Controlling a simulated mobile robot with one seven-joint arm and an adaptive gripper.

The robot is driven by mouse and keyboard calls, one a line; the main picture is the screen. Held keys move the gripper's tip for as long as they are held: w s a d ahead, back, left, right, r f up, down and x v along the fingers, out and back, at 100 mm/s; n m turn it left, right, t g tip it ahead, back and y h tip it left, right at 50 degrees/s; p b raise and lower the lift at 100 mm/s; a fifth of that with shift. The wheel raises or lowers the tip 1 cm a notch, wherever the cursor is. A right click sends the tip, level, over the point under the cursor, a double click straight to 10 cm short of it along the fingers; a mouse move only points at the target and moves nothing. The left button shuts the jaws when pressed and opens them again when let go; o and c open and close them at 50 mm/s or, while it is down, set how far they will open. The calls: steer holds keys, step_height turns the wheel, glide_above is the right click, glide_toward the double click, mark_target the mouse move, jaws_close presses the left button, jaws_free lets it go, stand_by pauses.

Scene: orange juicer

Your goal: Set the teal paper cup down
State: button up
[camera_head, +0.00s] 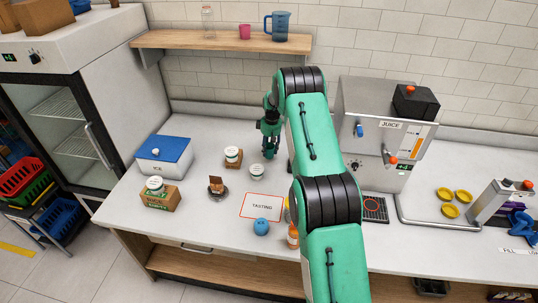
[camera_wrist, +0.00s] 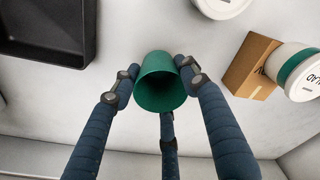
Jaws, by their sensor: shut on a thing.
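The teal paper cup (camera_wrist: 160,82) is in the middle of the wrist view, between the fingers of my gripper (camera_wrist: 158,78). Its open mouth faces the camera and the inside looks dark and empty. Two fingers press its sides, and a third finger lies across from them near the rim. Pale counter shows behind the cup; I cannot tell whether the cup touches it. In the head view my gripper (camera_head: 270,138) is at the back of the counter, left of the juice machine. The cup cannot be made out clearly there.
A white-lidded tub on a cardboard block (camera_head: 233,158) and another tub (camera_head: 256,171) stand close by. The blue-lidded ice box (camera_head: 163,153) is left, the tasting mat (camera_head: 250,206) in front, the juice machine (camera_head: 370,110) right. A black tray (camera_wrist: 50,40) shows in the wrist view.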

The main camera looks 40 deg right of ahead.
mark_target(269, 153)
stand_by(0.3)
steer(key=shift+f, duration=1.75)
steer(key=shift+f+b, duration=0.1)
steer(key=shift+b, duration=0.2)
steer(key=o, duration=0.8)
steer(key=r, duration=0.4)
steer(key=r+p, duration=0.1)
steer(key=r, duration=0.3)
steer(key=s+r, duration=0.1)
steer(key=r, duration=0.3)
steer(key=shift+r, duration=0.1)
